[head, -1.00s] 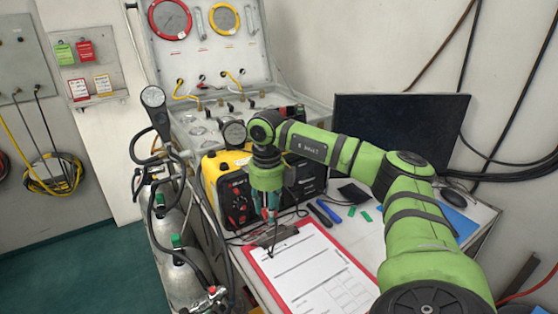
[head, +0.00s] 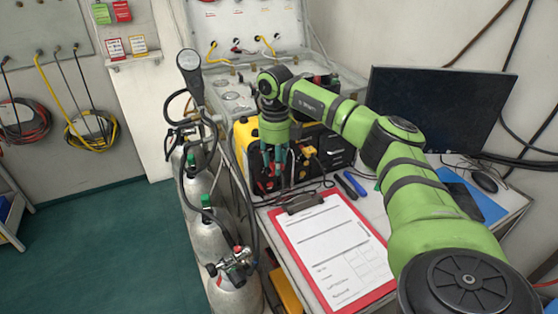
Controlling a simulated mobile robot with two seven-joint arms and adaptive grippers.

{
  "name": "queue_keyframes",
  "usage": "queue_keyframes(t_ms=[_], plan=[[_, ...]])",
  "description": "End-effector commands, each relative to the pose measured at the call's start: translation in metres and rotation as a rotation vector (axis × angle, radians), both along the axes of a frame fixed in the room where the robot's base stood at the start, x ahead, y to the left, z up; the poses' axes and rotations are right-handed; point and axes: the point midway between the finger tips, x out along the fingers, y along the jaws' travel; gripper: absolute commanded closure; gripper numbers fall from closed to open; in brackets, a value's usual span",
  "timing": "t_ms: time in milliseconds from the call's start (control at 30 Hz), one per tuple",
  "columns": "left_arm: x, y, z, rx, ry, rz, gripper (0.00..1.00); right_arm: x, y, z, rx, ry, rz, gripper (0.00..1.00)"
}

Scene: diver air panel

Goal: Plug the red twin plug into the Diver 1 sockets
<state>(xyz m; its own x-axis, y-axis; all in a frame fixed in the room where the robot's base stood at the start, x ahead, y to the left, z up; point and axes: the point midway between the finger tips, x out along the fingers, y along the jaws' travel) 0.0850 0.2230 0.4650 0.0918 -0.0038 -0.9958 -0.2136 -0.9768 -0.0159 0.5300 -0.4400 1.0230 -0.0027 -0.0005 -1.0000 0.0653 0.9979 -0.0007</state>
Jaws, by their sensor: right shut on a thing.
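The yellow-and-black diver air panel (head: 246,133) stands on the table, its black front facing the clipboard. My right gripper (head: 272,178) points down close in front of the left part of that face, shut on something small. A red piece, likely the red twin plug (head: 268,184), shows at the fingertips, but it is small and partly covered by the fingers. I cannot tell whether it touches the panel. The Diver 1 sockets are not readable, and the gripper hides part of the face. A yellow plug or fitting (head: 308,152) sits on the face further right. My left gripper is out of view.
A red clipboard (head: 378,292) with paper lies in front of the panel. Dark cables run over the table beside a black pen (head: 343,184) and a blue one (head: 355,184). Gas cylinders (head: 205,240) with hoses stand left. A monitor (head: 440,110) stands right.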

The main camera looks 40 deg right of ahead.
Motion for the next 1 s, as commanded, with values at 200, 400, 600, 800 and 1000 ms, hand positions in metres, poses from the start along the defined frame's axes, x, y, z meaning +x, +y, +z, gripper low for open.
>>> queue_keyframes(t_ms=[200,400,600,800,1000], plan=[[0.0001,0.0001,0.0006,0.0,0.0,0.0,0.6,0.0018,-0.0008,-0.0001,-0.001,0.0,-0.001,1.0],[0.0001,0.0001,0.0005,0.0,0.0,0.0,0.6,0.0017,-0.0007,-0.0001,-0.001,-0.001,-0.001,1.0],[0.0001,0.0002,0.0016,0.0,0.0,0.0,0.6,0.0016,-0.0004,0.0004,-0.001,0.0,0.007,1.0],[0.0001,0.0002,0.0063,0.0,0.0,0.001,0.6,0.0021,0.0015,0.0014,-0.002,0.001,0.063,1.0],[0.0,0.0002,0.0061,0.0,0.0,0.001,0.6,0.0023,0.002,0.0003,-0.002,0.001,0.08,1.0]])
